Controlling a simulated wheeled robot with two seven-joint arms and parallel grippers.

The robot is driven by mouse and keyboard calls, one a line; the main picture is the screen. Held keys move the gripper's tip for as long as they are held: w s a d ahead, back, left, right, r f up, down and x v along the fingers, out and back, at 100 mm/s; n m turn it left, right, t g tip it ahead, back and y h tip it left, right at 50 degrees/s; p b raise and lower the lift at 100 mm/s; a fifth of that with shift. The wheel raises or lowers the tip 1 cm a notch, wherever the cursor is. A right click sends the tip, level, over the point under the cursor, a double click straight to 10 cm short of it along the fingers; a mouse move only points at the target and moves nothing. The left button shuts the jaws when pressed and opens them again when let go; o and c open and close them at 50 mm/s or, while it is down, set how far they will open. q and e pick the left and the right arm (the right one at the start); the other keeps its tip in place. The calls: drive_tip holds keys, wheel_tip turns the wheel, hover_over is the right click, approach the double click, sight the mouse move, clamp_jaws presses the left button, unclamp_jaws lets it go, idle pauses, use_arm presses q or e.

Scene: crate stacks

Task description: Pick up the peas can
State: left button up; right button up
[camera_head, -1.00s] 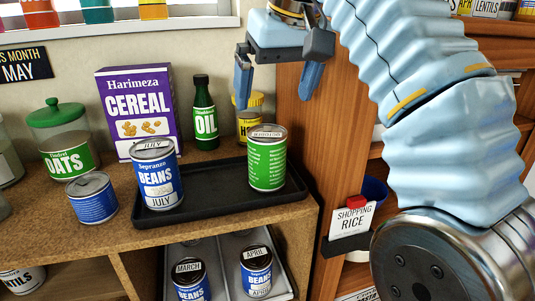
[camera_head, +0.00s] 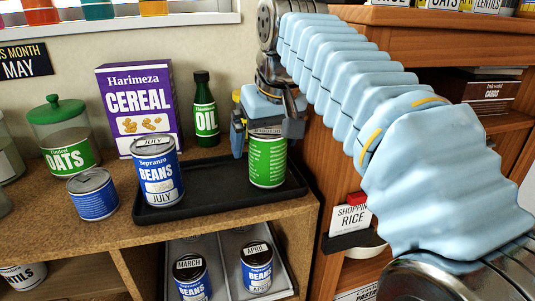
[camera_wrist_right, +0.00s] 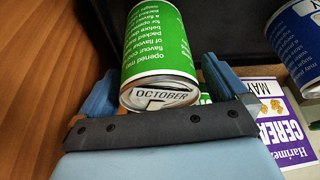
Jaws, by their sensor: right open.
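A green can (camera_head: 267,163) stands upright at the right end of a black tray (camera_head: 225,200) on the shelf top. Only its small print faces me, so I cannot read a product name. In the right wrist view the green can (camera_wrist_right: 160,45) shows a lid marked OCTOBER. My right gripper (camera_head: 266,132) is open just above and around the can's top, one finger on each side. In the wrist view the fingers (camera_wrist_right: 158,88) flank the lid end; whether they touch it is unclear. My left gripper is not in view.
On the tray's left stands a JULY beans can (camera_head: 158,172), with a blue can (camera_head: 93,194) beside the tray. A cereal box (camera_head: 140,100), oil bottle (camera_head: 205,110) and oats jar (camera_head: 62,135) stand behind. MARCH (camera_head: 192,280) and APRIL (camera_head: 257,270) beans cans are below. A wooden cabinet is right.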

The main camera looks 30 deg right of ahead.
drive_tip(key=shift+c, duration=0.5)
drive_tip(key=c, duration=1.4)
drive_tip(key=shift+r, duration=0.15)
